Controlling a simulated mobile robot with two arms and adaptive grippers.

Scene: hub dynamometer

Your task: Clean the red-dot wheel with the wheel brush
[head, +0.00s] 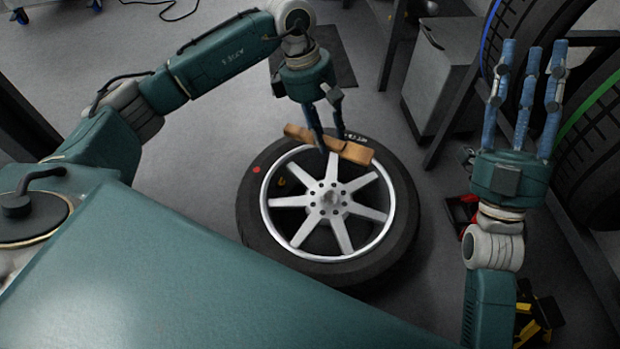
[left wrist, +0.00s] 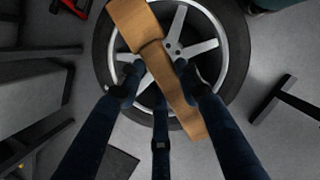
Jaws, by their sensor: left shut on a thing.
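The red-dot wheel (head: 397,232) lies flat on the floor, its silver multi-spoke rim facing up and a red dot on the tyre's upper left. It also shows in the left wrist view (left wrist: 106,54). My left gripper (head: 327,146) is shut on the wooden wheel brush (head: 352,152), over the rim's far edge. In the left wrist view the brush (left wrist: 159,62) runs slantwise between the fingers, over the rim. Its bristles are hidden, and I cannot tell whether it touches the wheel. My right gripper (head: 525,95) is raised at the right, fingers spread, empty.
Upright tyres with blue and green stripes (head: 592,120) stand in a rack at the right. A grey cabinet (head: 437,75) is behind the wheel. A red item (head: 461,213) and a yellow item (head: 538,318) lie near my right arm. The floor left of the wheel is clear.

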